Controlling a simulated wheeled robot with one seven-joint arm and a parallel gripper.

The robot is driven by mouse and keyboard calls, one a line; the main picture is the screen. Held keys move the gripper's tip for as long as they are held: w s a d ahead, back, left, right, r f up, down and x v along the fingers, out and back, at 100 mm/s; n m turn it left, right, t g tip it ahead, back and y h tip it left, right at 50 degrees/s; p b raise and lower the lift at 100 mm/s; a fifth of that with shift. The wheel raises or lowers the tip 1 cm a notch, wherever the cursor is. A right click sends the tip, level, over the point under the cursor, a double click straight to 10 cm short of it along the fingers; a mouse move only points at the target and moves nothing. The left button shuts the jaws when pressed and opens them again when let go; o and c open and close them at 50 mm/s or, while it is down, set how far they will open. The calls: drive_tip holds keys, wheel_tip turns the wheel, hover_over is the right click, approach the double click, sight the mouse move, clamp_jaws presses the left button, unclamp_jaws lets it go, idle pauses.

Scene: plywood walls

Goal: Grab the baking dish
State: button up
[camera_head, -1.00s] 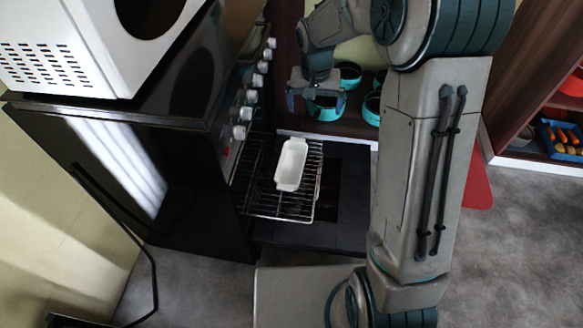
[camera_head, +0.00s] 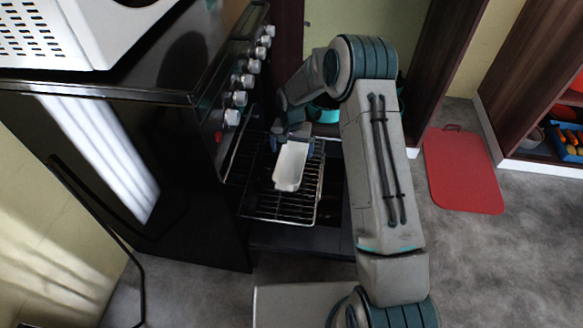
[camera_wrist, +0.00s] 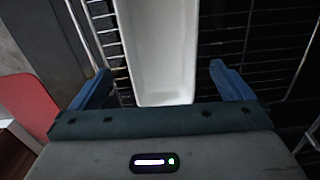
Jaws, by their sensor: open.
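The white rectangular baking dish (camera_head: 290,166) lies on the pulled-out wire oven rack (camera_head: 275,207). My gripper (camera_head: 292,142) is low at the far end of the dish in the head view. In the wrist view the dish (camera_wrist: 162,50) runs away from my gripper (camera_wrist: 160,82), with its near end between the two blue fingers. The fingers are spread wide, with a gap on each side of the dish, so the gripper is open and holds nothing. The fingertips' exact height against the dish rim is hard to tell.
The black oven (camera_head: 130,150) with knobs stands left, its door open beneath the rack. A white microwave (camera_head: 75,30) sits on top. A red board (camera_head: 460,170) lies on the floor at right. Teal bowls (camera_head: 325,112) show behind my arm, near a wooden shelf (camera_head: 530,80).

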sight(291, 168)
wheel_tip(291, 168, down, 7)
drive_tip(key=shift+a+r+b, duration=0.1)
drive_tip(key=shift+b, duration=1)
drive_tip(key=shift+r, duration=0.1)
drive_tip(key=c, duration=1)
drive_tip(key=shift+c, duration=0.7)
drive_tip(key=shift+r, duration=0.15)
